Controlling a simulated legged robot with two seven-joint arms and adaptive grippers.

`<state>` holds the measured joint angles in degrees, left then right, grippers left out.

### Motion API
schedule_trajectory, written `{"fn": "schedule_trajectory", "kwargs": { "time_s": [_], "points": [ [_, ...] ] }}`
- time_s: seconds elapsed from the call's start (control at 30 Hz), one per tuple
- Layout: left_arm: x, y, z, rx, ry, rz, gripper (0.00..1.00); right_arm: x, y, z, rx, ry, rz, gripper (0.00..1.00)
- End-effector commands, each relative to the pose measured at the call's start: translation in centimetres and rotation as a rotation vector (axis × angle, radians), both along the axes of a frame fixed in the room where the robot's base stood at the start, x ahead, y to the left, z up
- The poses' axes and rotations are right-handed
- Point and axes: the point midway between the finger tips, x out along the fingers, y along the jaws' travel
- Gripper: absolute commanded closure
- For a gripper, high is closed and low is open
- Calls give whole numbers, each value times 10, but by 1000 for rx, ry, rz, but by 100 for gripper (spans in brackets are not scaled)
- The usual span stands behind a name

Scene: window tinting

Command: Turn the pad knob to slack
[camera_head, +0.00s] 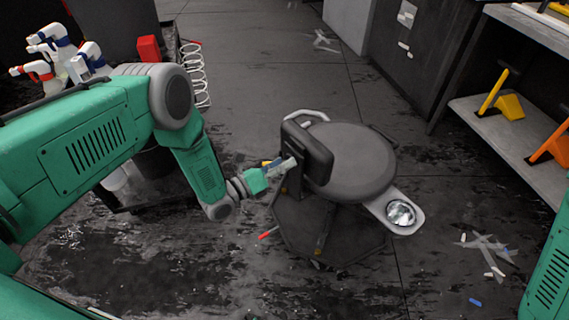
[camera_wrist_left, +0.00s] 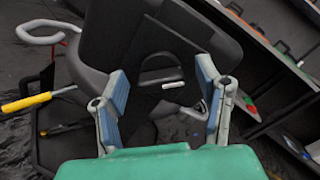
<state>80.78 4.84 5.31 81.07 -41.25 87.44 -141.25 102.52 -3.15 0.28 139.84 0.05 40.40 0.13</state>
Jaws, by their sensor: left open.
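A dark round stool seat (camera_head: 350,160) with an upright back pad (camera_head: 308,152) stands in the middle of the head view. My left gripper (camera_head: 286,164) is at the left, outer side of this pad, its blue-lined fingers pointing at it. In the left wrist view my gripper (camera_wrist_left: 163,72) is open and nothing is clamped between its fingers. The pad's dark support (camera_wrist_left: 160,45) with a curved slot shows ahead, between and beyond the fingers. I cannot clearly make out the pad knob; it may be hidden by the gripper. My right gripper is out of view.
A metal bowl (camera_head: 400,212) sits on the stool's side tray. A yellow-handled lever (camera_wrist_left: 26,102) is left of the gripper. A red-tipped rod (camera_head: 268,234) is low by the stool. Shelves (camera_head: 520,140) stand right; spray bottles (camera_head: 60,55) are upper left.

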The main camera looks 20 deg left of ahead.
Motion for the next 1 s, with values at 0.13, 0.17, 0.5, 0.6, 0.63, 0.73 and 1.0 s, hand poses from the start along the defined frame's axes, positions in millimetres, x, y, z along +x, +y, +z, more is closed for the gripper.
{"fn": "schedule_trajectory", "kwargs": {
  "time_s": [0.13,0.17,0.5,0.6,0.63,0.73,1.0],
  "points": [
    [5,-3,0,0,1,1,41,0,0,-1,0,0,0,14],
    [5,-3,0,0,1,1,41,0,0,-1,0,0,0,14],
    [6,-3,0,0,1,1,87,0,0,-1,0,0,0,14],
    [6,-2,-1,0,2,1,91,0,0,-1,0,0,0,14],
    [5,-2,-1,0,2,2,91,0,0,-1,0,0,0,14],
    [5,-2,-1,-2,5,2,91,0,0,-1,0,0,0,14],
    [6,-3,-2,-63,49,0,91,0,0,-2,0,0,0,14]
  ]
}}
